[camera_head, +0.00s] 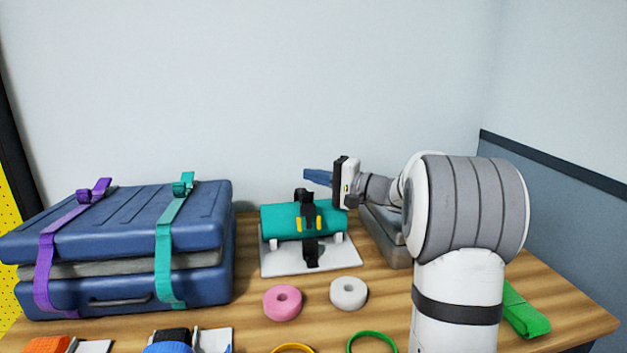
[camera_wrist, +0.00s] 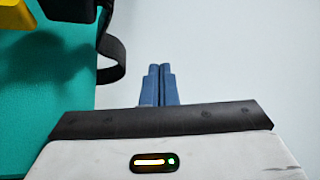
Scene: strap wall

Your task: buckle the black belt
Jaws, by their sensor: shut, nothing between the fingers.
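The black belt (camera_head: 311,252) lies over a teal roll (camera_head: 276,222) that rests on a white board (camera_head: 285,265). A black buckle with yellow side parts (camera_head: 319,223) sits on the roll's front. The belt's upper end curls above the roll; whether the buckle is fastened I cannot tell. My gripper (camera_head: 308,175) is above the roll, its blue fingers pointing left, shut and empty. In the wrist view the shut fingers (camera_wrist: 159,68) are to the right of the teal roll (camera_wrist: 45,120), the curled black strap (camera_wrist: 117,55) and a yellow part (camera_wrist: 15,12), apparently apart from the strap.
A blue suitcase (camera_head: 120,220) with purple and teal straps stands at the left. A grey object (camera_head: 385,235) stands right of the roll, partly behind my arm. Pink (camera_head: 283,302) and white (camera_head: 348,293) rolls lie in front. A green folded strap (camera_head: 525,313) lies at the right.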

